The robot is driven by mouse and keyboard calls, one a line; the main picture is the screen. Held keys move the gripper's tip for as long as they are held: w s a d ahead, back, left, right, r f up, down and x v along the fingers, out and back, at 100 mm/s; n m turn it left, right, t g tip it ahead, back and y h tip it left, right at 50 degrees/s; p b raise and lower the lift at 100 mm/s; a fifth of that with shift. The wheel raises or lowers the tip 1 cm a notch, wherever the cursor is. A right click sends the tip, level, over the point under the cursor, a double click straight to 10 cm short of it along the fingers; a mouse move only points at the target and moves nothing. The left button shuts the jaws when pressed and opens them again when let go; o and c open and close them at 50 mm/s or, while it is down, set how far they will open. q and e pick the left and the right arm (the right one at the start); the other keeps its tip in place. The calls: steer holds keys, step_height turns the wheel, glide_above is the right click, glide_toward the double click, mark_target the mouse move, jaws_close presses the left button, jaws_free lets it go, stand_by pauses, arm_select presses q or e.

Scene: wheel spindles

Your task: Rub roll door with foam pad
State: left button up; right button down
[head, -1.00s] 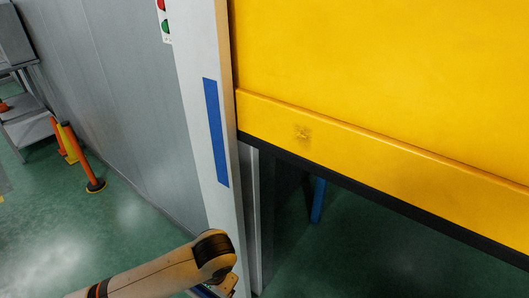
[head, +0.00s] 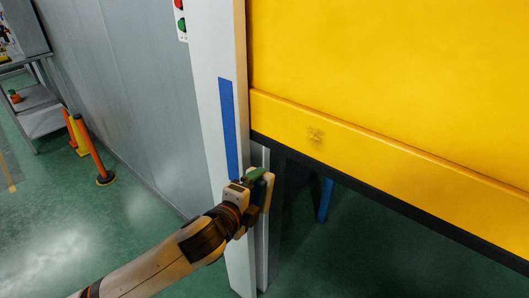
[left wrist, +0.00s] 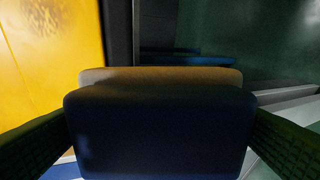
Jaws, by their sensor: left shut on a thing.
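The yellow roll door (head: 400,80) hangs partly raised, with a black strip along its bottom edge. A dark smudge (head: 316,136) marks its lower band near the left end; a smudged patch also shows at top left in the left wrist view (left wrist: 35,15). My left gripper (head: 258,182) is beside the door post, below and left of the smudge, apart from the door. It is shut on the foam pad, which has a dark blue back and a tan face (left wrist: 160,130). My right gripper is not in view.
A pale door post (head: 228,130) with a blue strip (head: 228,125) stands left of the door. A button box (head: 181,22) sits at the top. Orange posts (head: 95,150) and a metal cart (head: 40,118) stand at the far left. The opening under the door shows green floor.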

mark_target(296, 132)
arm_select(q)
steer(key=r+h, duration=0.1)
steer(key=r, duration=0.2)
steer(key=w+d+r+m+h, duration=0.1)
steer(key=r+h, duration=0.1)
steer(key=r, duration=0.1)
steer(key=w+d+r+m+t+h, duration=0.1)
steer(key=r, duration=0.2)
steer(key=shift+w+d+h, duration=0.15)
steer(key=shift+w+h, duration=0.05)
steer(key=shift+h, duration=0.2)
steer(key=shift+w+r+m, duration=0.1)
steer(key=shift+r+m, duration=0.2)
steer(key=shift+r, duration=0.05)
steer(key=shift+w+d, duration=0.4)
steer(key=b+x, duration=0.1)
steer(key=x, duration=0.3)
steer(key=shift+w+d, duration=0.15)
steer(key=shift+w, duration=0.15)
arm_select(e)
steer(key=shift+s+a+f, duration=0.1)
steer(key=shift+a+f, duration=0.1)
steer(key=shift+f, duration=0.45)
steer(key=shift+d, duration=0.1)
arm_select(q)
steer(key=shift+x, duration=0.95)
steer(key=shift+r, duration=0.1)
